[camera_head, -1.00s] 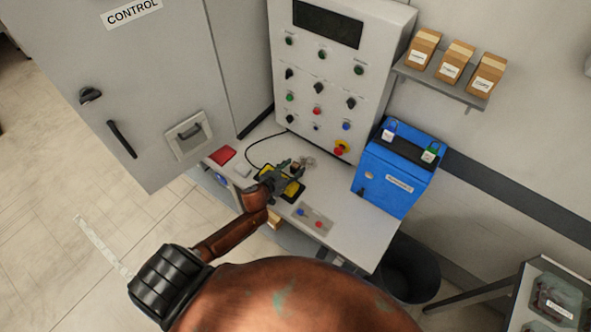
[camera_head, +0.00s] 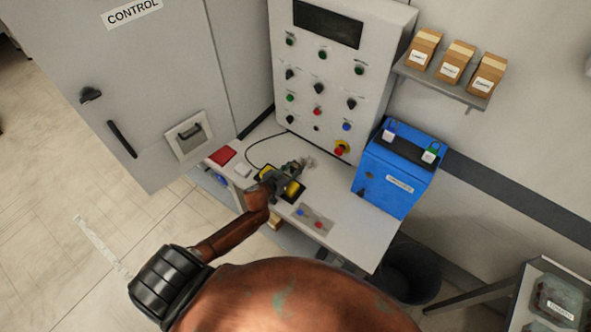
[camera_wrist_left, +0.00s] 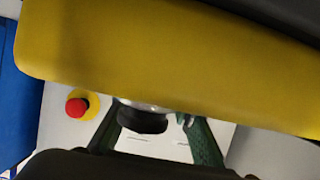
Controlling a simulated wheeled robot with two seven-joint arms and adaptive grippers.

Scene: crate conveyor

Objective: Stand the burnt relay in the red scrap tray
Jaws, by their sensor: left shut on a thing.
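The red scrap tray (camera_head: 222,156) lies at the left end of the white worktable, small and flat-looking. My left gripper (camera_head: 296,167) is over the middle of the table, shut on a small dark thing that I take to be the burnt relay. The fingers mostly hide it in the head view. In the left wrist view, a dark, silver-ringed thing (camera_wrist_left: 145,115) shows by the dark green fingers; I cannot tell whether it is the relay. The tray is to the left of the gripper. My right gripper is not in view.
A button plate (camera_head: 313,219) is at the front, a blue box (camera_head: 396,171) at the right. The control panel (camera_head: 335,85) rises behind.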

